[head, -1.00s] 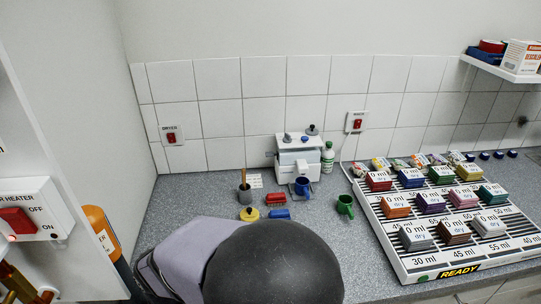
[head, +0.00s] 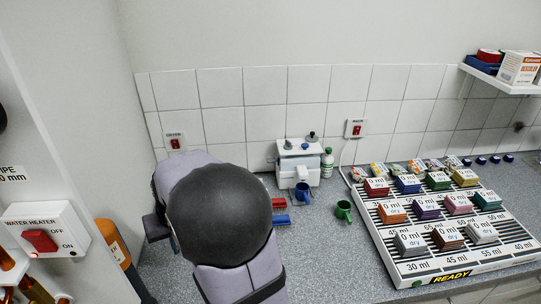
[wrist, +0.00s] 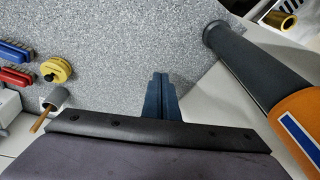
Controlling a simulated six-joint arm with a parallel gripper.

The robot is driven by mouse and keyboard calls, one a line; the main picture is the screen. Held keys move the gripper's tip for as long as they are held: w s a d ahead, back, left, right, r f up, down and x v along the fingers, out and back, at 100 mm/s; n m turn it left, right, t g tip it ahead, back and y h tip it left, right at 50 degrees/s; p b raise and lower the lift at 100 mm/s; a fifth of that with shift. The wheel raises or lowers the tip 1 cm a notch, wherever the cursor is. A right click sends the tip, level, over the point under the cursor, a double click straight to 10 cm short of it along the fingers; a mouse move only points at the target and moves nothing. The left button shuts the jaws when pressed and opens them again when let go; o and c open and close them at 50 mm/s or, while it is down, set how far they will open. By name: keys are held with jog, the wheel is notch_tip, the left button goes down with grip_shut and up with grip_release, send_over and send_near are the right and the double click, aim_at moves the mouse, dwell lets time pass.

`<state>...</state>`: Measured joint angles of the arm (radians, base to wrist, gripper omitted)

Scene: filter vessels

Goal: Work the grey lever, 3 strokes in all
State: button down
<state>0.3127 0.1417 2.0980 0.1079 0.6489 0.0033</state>
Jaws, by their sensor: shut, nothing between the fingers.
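My gripper (wrist: 160,97) shows in the wrist view as dark blue fingers closed together, with nothing between them, over the grey speckled counter (wrist: 130,40). An orange cylinder (wrist: 299,120) with a long dark grey end (wrist: 237,60) lies to the right of the fingers, apart from them. The orange cylinder also stands at the lower left of the head view (head: 112,240). I cannot make out for certain which part is the grey lever. In the head view my arm hides the fingers and part of the counter.
A white machine (head: 299,165) stands at the back wall, with blue (head: 302,190) and green (head: 343,210) mugs near it. A white rack (head: 455,262) of labelled blocks fills the right. The front counter is partly clear.

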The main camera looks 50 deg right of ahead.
jog(key=w+d+r+m+t+p, duration=0.2)
jog(key=w+d+r+m, duration=0.15)
jog(key=w+d, duration=0.45)
notch_tip(320, 180, up, 7)
jog(key=m+t+h+p, duration=0.2)
jog(key=m+h+p, duration=0.35)
jog(key=m, duration=0.35)
send_over(271, 162)
jog(key=shift+s+d+r, duration=0.1)
jog(key=shift+r, duration=0.05)
notch_tip(271, 162, down, 9)
jog(key=b, duration=0.7)
jog(key=shift+f+b, duration=0.35)
jog(key=shift+b, duration=0.2)
